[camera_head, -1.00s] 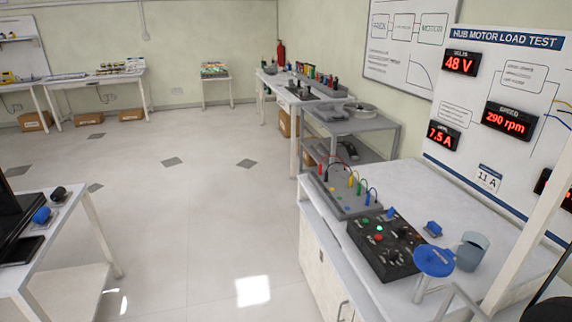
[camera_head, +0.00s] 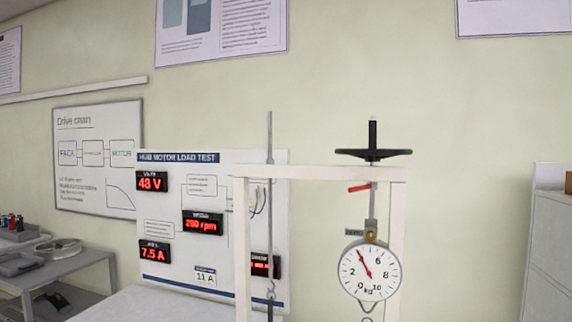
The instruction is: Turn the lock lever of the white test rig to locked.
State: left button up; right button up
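The white test rig (camera_head: 290,172) is a portal frame with a top beam and two uprights, right of centre in the head view. A black handwheel (camera_head: 373,153) with an upright black knob sits on top of the beam. Just below the beam is a small red lever (camera_head: 360,188), close to level and sloping slightly, beside the vertical spindle (camera_head: 373,210). A round white dial scale (camera_head: 370,270) marked in kg hangs under the spindle. Neither of my grippers shows in the view.
Behind the rig stands a load test board (camera_head: 215,180) with red displays. A white bench top (camera_head: 150,303) lies below it. A grey shelf table (camera_head: 60,268) is at the far left, a pale cabinet (camera_head: 550,250) at the right.

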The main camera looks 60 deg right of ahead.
aim_at(369, 186)
jog(key=z, duration=2.3)
